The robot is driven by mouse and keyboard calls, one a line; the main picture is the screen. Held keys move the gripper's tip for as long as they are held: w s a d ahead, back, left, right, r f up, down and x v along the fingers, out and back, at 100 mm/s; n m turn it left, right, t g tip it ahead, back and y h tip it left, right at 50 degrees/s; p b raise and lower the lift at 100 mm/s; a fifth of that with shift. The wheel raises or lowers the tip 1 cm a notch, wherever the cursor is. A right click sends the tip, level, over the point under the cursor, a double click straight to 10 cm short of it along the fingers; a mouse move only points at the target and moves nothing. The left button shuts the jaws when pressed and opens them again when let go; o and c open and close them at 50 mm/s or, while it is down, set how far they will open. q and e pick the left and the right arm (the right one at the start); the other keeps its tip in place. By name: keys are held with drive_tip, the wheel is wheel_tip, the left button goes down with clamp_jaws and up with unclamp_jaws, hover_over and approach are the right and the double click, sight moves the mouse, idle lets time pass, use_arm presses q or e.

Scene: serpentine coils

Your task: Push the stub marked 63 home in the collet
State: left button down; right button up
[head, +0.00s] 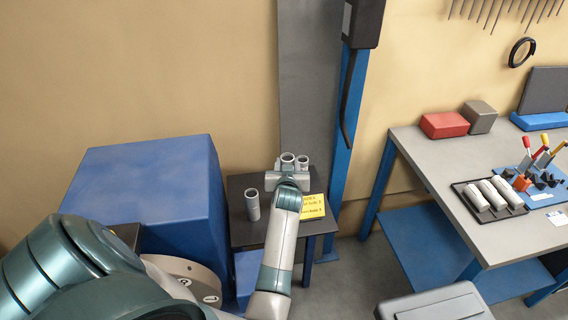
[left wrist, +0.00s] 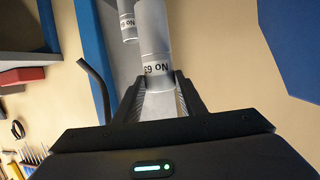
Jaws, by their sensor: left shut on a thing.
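My left gripper (head: 287,178) reaches over the small dark table. In the left wrist view the gripper (left wrist: 157,92) is shut on the grey stub marked 63 (left wrist: 154,38), whose printed label reads upside down. In the head view this stub (head: 288,158) appears with its open end upward, just beyond the gripper. A second grey stub (head: 302,162) is close to its right; its marking in the left wrist view (left wrist: 127,18) is only partly readable. Another stub (head: 252,205) stands upright on the table to the left. I cannot identify the collet. My right gripper is not in view.
The small table (head: 238,232) carries a yellow note (head: 312,207). A large blue box (head: 150,180) stands to its left and a blue post (head: 346,120) behind right. A grey workbench (head: 425,155) on the right holds a tray of pale cylinders (head: 488,200).

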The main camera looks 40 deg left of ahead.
use_arm(q)
drive_tip(key=shift+d+r+b, duration=0.1)
drive_tip(key=shift+d+b, duration=0.15)
drive_tip(key=shift+b, duration=0.1)
drive_tip(key=s+d+m+t+h+b, duration=0.1)
drive_tip(key=s+d+m+h+b, duration=0.1)
drive_tip(key=d, duration=0.7)
drive_tip(key=s+d+r+m+t+h+b, duration=0.1)
drive_tip(key=s+d+m+h+b, duration=0.2)
drive_tip(key=s+d+b, duration=0.3)
drive_tip(key=s+d+r+m+t+h+b, duration=0.1)
drive_tip(key=s+d+h+b, duration=0.3)
drive_tip(key=d, duration=0.9)
drive_tip(key=m+b, duration=0.1)
drive_tip(key=b, duration=0.2)
drive_tip(key=shift+s+d+r+m, duration=0.15)
drive_tip(key=shift+d+r+m, duration=0.15)
drive_tip(key=shift+d, duration=0.1)
drive_tip(key=shift+f, duration=0.1)
